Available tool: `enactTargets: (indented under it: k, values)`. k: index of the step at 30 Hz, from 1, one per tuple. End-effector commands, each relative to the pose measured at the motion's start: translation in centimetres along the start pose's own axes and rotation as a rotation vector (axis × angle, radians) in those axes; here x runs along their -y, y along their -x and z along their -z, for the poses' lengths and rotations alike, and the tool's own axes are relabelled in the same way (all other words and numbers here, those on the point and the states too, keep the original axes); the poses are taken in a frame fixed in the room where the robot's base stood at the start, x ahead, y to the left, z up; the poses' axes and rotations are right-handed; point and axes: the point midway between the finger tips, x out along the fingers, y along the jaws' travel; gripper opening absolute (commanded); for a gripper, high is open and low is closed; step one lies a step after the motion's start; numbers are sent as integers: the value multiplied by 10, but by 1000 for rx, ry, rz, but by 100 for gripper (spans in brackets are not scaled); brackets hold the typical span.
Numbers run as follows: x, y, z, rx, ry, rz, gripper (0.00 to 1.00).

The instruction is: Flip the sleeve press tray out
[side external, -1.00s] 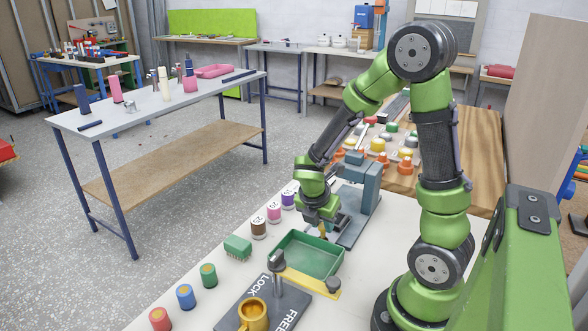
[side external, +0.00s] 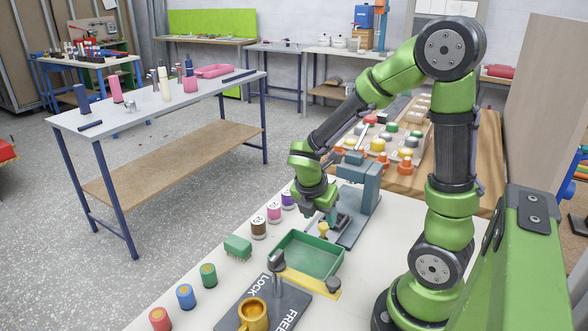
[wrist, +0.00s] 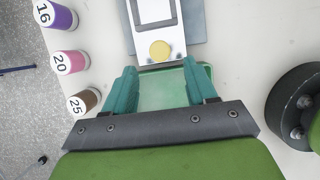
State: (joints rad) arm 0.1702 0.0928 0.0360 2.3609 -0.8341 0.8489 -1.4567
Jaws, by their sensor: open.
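The blue-grey press (side external: 360,182) stands on a base plate on the white table. A pale tray-like plate (wrist: 153,12) with a dark-framed opening and a round yellow knob (wrist: 160,50) shows at the top of the wrist view. The yellow knob also shows in the side view (side external: 323,229), at the near end of the press. My gripper (side external: 328,217) is above and close to the knob. In the wrist view my gripper (wrist: 159,67) is open and empty, its teal fingers spread to either side of the knob's near side. Contact cannot be told.
An open green bin (side external: 308,256) lies just in front of the press. Labelled spools (side external: 274,212) and a green brush (side external: 237,247) stand to its left. Coloured cylinders (side external: 185,296) line the left edge.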

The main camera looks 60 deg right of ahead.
Motion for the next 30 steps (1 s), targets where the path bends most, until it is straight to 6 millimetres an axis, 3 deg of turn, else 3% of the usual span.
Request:
enactTargets:
  k: [9, 15, 21, 30]
  values:
    - [-1, 81, 1, -2, 1, -9, 57]
    - [-1, 115, 1, -2, 2, -5, 57]
    - [0, 129, 1, -2, 2, -1, 57]
    - [0, 129, 1, -2, 2, 0, 57]
